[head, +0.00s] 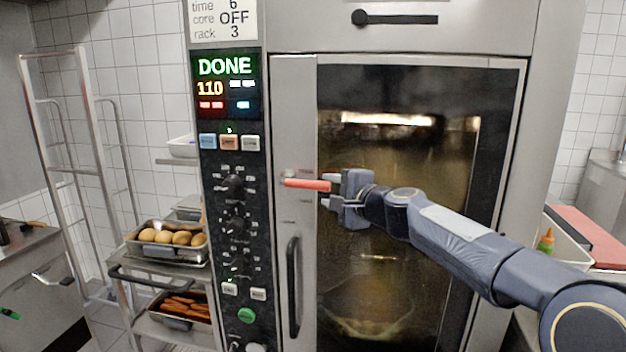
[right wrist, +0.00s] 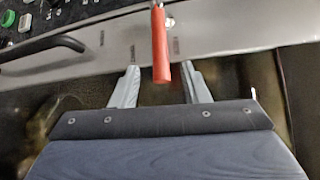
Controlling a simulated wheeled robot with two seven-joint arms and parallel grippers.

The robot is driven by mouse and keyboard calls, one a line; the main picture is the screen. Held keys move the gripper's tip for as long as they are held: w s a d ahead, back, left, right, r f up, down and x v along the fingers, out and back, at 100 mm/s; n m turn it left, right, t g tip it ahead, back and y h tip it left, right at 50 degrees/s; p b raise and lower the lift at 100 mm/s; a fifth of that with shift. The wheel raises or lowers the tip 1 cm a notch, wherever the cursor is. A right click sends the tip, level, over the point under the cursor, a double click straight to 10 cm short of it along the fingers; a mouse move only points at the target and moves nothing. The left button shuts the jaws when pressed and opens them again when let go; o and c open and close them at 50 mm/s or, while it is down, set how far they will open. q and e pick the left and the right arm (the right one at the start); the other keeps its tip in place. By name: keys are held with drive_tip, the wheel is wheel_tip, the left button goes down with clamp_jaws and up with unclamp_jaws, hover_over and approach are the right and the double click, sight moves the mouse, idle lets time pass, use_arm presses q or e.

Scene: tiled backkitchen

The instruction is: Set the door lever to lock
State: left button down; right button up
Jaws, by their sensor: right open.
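The door lever (head: 307,184) is a red handle on the oven door's left metal strip. It points to the right, roughly level, in the head view. My right gripper (head: 328,191) is open at the lever's free end, in front of the door glass. In the right wrist view the red lever (right wrist: 161,58) reaches down between the two spread fingers (right wrist: 160,84), with a gap on each side. Small markings show on the strip around the lever's pivot, too blurred to read. My left gripper is not in view.
The oven's control panel (head: 232,200) reads DONE and 110. A dark vertical door handle (head: 293,288) sits below the lever. A rack with trays of potatoes (head: 172,237) and carrots or sausages (head: 184,305) stands at left. A counter with a red board (head: 590,236) is at right.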

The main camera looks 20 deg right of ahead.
sight(316, 187)
drive_tip(key=w, duration=0.2)
drive_tip(key=w+p, duration=0.1)
drive_tip(key=w, duration=0.2)
drive_tip(key=w+a+f, duration=0.1)
drive_tip(key=w, duration=0.1)
drive_tip(key=shift+w+a+p, duration=0.1)
drive_tip(key=shift+w+p, duration=0.1)
drive_tip(key=shift+p, duration=0.1)
clamp_jaws()
